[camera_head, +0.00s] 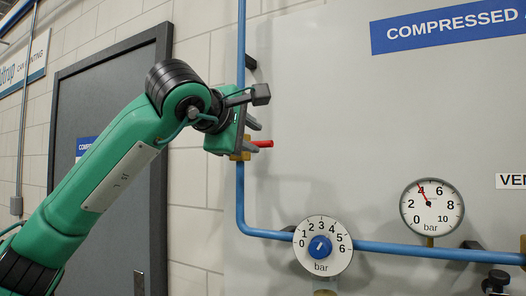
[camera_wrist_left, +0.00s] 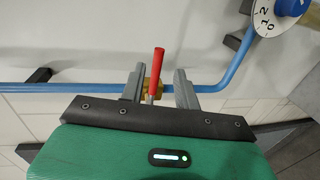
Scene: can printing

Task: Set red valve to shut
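The red valve handle (camera_head: 263,143) sticks out to the right from a brass body (camera_head: 240,156) on the vertical blue pipe in the head view. In the left wrist view the red handle (camera_wrist_left: 157,65) points up across the pipe from its brass body (camera_wrist_left: 152,87). My left gripper (camera_head: 257,137) is at the valve, with its fingers pointing right. In the left wrist view its fingers (camera_wrist_left: 159,70) are apart, one on each side of the handle, with gaps visible; it appears closer to the left finger. My right gripper is not in view.
The blue pipe (camera_head: 240,205) bends right along the grey panel (camera_head: 330,120). A regulator dial with a blue knob (camera_head: 320,246) and a pressure gauge (camera_head: 432,207) sit on it. A dark door (camera_head: 110,150) is at left. The panel right of the gripper is clear.

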